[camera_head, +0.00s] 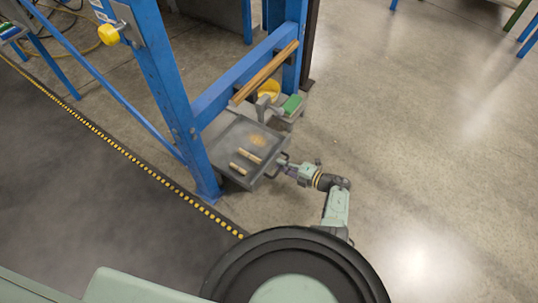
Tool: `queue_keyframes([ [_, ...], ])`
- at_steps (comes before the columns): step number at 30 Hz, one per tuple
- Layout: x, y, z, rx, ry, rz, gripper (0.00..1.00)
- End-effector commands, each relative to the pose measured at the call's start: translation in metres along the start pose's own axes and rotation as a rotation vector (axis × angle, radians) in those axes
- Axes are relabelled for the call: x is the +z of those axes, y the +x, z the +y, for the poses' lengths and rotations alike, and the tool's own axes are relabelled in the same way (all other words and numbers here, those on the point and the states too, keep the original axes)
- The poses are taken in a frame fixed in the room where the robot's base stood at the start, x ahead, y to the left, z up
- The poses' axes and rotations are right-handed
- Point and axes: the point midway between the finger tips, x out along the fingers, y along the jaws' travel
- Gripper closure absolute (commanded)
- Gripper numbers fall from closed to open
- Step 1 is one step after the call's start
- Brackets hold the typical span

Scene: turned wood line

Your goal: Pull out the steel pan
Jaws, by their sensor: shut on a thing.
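The steel pan (229,141) is a grey, shallow, square tray low down in the blue frame, sticking out at the frame's front side. Two short pale wood pieces and a patch of tan dust lie in it. A dark handle (273,174) is on its right edge. My gripper (284,167) is shut on this handle, reaching in from the right. The fingertips are small and partly hidden against the handle.
A blue steel post (180,100) stands just left of the pan. Wooden rods (266,72) lie along a blue beam above. A yellow bowl (269,89) and a green block (292,104) sit behind it. A yellow-black strip (130,155) edges a dark mat at left. Concrete floor at right is clear.

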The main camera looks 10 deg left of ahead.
Motion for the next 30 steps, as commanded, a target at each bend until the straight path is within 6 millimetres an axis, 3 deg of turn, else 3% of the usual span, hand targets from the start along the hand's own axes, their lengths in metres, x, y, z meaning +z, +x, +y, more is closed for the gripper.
queue_keyframes([
  [3, 0.001, -0.023, -0.004, 0.001, 0.0, -0.002, 1.0],
  [9, 0.0, -0.046, -0.01, 0.001, 0.002, 0.0, 1.0],
  [26, -0.001, -0.056, -0.012, 0.001, 0.0, 0.003, 1.0],
  [27, -0.001, -0.056, -0.012, 0.001, 0.0, 0.003, 0.87],
  [30, -0.001, -0.056, -0.012, 0.001, 0.0, 0.002, 0.8],
])
